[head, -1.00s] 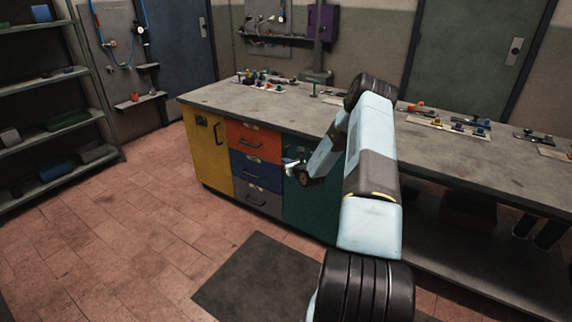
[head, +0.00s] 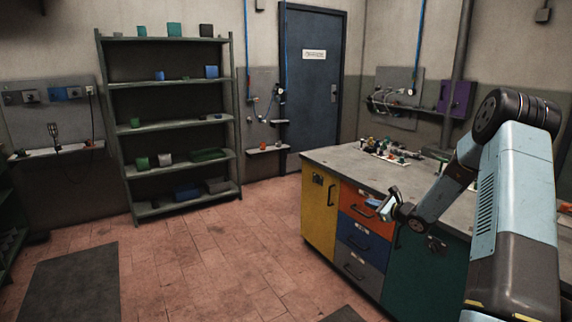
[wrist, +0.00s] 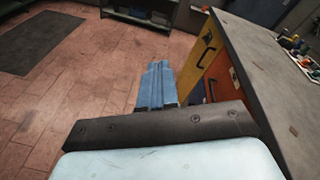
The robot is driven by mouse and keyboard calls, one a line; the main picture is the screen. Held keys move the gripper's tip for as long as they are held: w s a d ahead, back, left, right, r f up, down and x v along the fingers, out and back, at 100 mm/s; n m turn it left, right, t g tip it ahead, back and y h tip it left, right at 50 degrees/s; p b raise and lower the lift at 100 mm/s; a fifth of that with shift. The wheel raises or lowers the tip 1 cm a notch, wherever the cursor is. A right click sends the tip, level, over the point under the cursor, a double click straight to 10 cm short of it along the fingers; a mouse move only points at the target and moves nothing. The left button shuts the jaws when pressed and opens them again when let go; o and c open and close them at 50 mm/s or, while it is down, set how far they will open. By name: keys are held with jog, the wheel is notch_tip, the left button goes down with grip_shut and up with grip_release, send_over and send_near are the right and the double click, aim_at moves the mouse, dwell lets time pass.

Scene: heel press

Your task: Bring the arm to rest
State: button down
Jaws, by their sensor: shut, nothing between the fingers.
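My gripper (head: 387,205) shows in the head view at the end of my bent arm, in front of the drawer side of the workbench. In the wrist view my gripper's blue fingers (wrist: 157,84) lie together, with nothing between them. They point out over the tiled floor, to the left of the bench's yellow door. The arm is raised on the right of the head view, elbow up and forearm sloping down to the left.
The workbench (head: 335,160) has a yellow door (head: 318,215), orange, blue and grey drawers and a green door (head: 420,275). Small parts (head: 388,150) stand on its top. A shelf rack (head: 180,125) stands at the back left. The tiled floor (head: 215,270) between is clear.

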jog(key=s+a+r+n+g, duration=0.4)
jog(key=s+a+r+n, duration=0.4)
jog(key=s, duration=0.3)
jog(key=s+a+r+n+g, duration=0.4)
jog(key=s+a+r+n, duration=0.2)
jog(key=s+a+r, duration=0.35)
jog(key=s+d+r+n+h, duration=0.2)
jog(key=s+n+h, duration=0.1)
jog(key=s, duration=0.7)
jog(key=s+d+r+n+h, duration=0.3)
jog(key=s, duration=0.7)
jog(key=s+d+r+n+h, duration=0.2)
jog(key=s+d+r+n, duration=0.1)
jog(key=s, duration=0.8)
jog(key=shift+r+n+t+h, duration=0.2)
jog(key=shift+n+t+h, duration=0.1)
jog(key=shift+n+h, duration=0.15)
jog(key=c, duration=1.8)
grip_release()
jog(key=shift+s, duration=0.1)
jog(key=shift+c, duration=0.2)
